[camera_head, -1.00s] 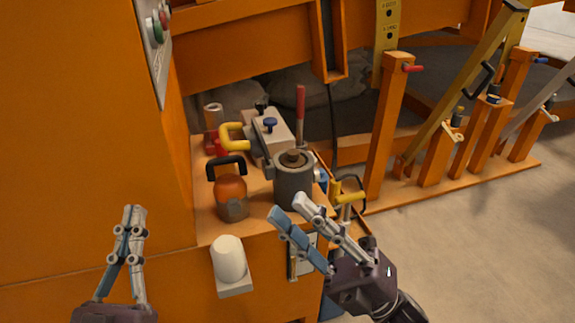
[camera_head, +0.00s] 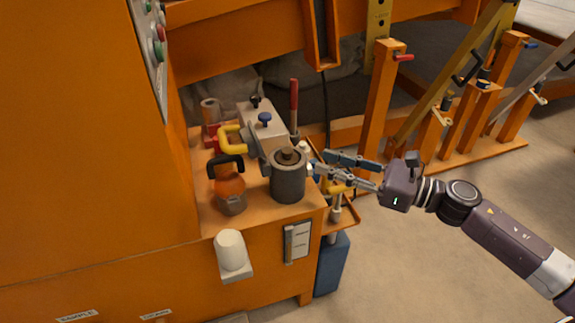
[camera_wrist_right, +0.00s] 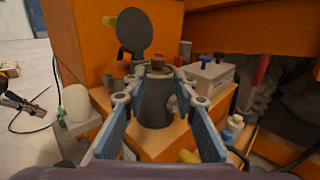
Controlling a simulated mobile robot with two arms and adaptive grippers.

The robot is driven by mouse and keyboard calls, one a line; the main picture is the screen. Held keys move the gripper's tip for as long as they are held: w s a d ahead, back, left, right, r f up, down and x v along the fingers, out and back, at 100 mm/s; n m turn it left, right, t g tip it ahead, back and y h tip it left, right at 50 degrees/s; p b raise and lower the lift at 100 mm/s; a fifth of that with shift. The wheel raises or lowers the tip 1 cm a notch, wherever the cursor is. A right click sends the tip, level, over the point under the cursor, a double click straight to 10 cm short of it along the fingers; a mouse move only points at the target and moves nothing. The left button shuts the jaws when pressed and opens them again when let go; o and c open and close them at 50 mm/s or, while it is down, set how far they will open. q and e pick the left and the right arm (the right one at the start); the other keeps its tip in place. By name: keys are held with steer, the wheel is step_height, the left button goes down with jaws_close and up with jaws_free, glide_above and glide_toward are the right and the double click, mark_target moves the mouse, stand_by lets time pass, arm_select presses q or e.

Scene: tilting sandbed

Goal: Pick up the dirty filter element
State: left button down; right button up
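A grey cylindrical canister (camera_head: 288,180) with a brown knobbed top stands at the right end of the orange bench; it also shows in the right wrist view (camera_wrist_right: 157,103). I cannot tell whether the dirty filter element is in it; no other thing is clearly that element. A white rounded cylinder (camera_head: 230,252) sits on a front bracket. My right gripper (camera_head: 318,162) is open and empty, just right of the canister. In the right wrist view its fingers (camera_wrist_right: 158,74) frame the canister. My left gripper (camera_wrist_right: 22,106) seems to show small at that view's left edge.
An orange-brown bottle (camera_head: 230,188) with a black handle stands left of the canister. Behind are a yellow handle (camera_head: 232,137), a grey block with knobs (camera_head: 262,125) and a red lever (camera_head: 294,105).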

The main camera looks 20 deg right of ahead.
mark_target(292, 153)
steer(key=shift+x, duration=4.85)
steer(key=shift+w+a, duration=0.15)
steer(key=shift+a, duration=0.35)
arm_select(q)
steer(key=shift+s+a+f+g, duration=0.15)
steer(key=shift+s+f+g, duration=0.15)
steer(key=shift+s, duration=0.25)
arm_select(e)
steer(key=shift+c, duration=0.3)
jaws_close()
